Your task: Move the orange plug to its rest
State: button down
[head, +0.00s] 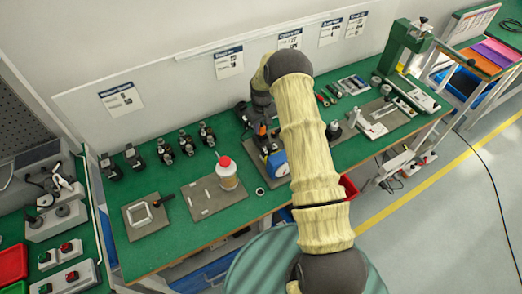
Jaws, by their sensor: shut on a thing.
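My gripper (257,120) is over the middle of the green bench, at the end of my arm, and is partly hidden by it. It is shut, with a small orange part (262,130) at its jaws that looks like the orange plug. Most of the plug's shape is too small and covered to make out. Just below stands a blue round device (278,163) on a grey mat, partly behind my arm. I cannot tell which thing is the plug's rest.
The green bench (160,240) carries a white bottle with a red cap (227,173), a square frame on a grey plate (145,214) and several black fixtures (187,142) at the back. A green press (405,45) stands far right. My arm crosses the bench's middle.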

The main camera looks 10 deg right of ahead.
jog(key=shift+r, duration=0.15)
jog(key=shift+r+p, duration=1.05)
jog(key=shift+r, duration=1.2)
jog(key=shift+r+p, duration=0.75)
jog(key=shift+r, duration=0.7)
jog(key=s+a, duration=0.2)
jog(key=s, duration=0.8)
jog(key=s+a, duration=0.3)
jog(key=s, duration=0.8)
jog(key=shift+a+b, duration=0.3)
jog(key=shift+a, duration=0.05)
